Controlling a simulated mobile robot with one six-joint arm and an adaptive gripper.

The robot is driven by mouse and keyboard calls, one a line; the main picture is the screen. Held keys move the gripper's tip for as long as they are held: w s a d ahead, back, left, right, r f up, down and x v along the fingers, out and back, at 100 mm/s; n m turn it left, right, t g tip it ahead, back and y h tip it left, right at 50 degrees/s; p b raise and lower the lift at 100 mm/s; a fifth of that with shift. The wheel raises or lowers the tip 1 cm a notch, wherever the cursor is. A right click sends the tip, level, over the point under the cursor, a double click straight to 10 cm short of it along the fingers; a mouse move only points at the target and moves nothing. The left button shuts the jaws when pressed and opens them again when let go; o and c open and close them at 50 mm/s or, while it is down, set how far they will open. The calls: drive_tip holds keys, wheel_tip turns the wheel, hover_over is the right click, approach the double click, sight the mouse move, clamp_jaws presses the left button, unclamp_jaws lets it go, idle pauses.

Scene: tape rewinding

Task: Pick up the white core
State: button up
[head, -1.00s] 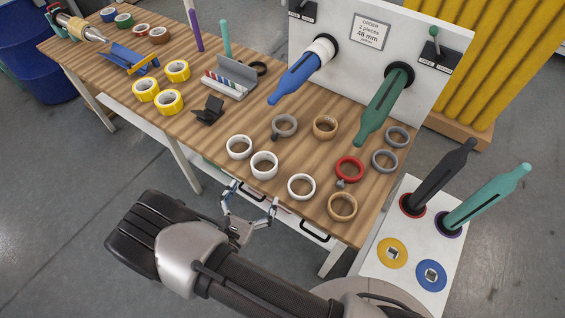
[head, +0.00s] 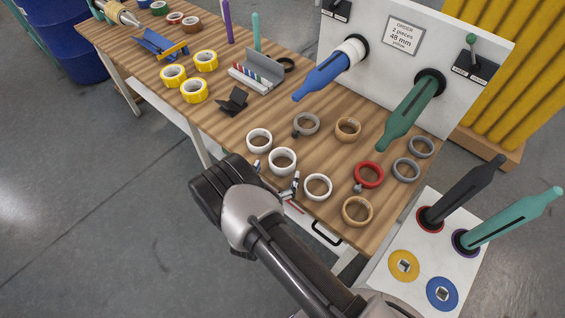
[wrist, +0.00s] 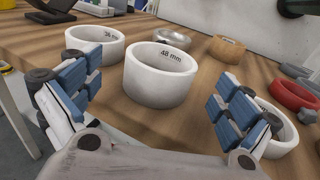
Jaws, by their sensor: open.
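Three white cores stand on the wooden table's near side. The middle one (head: 283,172) is marked "48 mm" in the wrist view (wrist: 157,85). The right one (head: 318,197) is partly hidden behind my right finger in the wrist view (wrist: 283,144). My gripper (head: 275,178) is open and empty at the table's near edge. In the wrist view its blue-padded fingers are spread, with the middle core ahead between them, apart from both.
Grey, tan and red rings stand close behind and right of the white cores, including a brown core (head: 348,130) and a red one (head: 368,174). A black stand (head: 233,101) is to the left. Blue (head: 325,77) and green (head: 406,117) spindles jut over the table.

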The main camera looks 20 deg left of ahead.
sight(286, 151)
drive_tip(key=w, duration=0.1)
drive_tip(key=w+b, duration=0.1)
drive_tip(key=w, duration=0.2)
drive_tip(key=shift+w+d+f, duration=0.15)
drive_tip(key=shift+w+f, duration=0.05)
drive_tip(key=shift+f, duration=0.1)
drive_tip(key=shift+w, duration=0.45)
drive_tip(key=shift+c, duration=0.6)
drive_tip(key=c, duration=1)
drive_tip(key=shift+r, duration=0.1)
drive_tip(key=shift+c, duration=0.2)
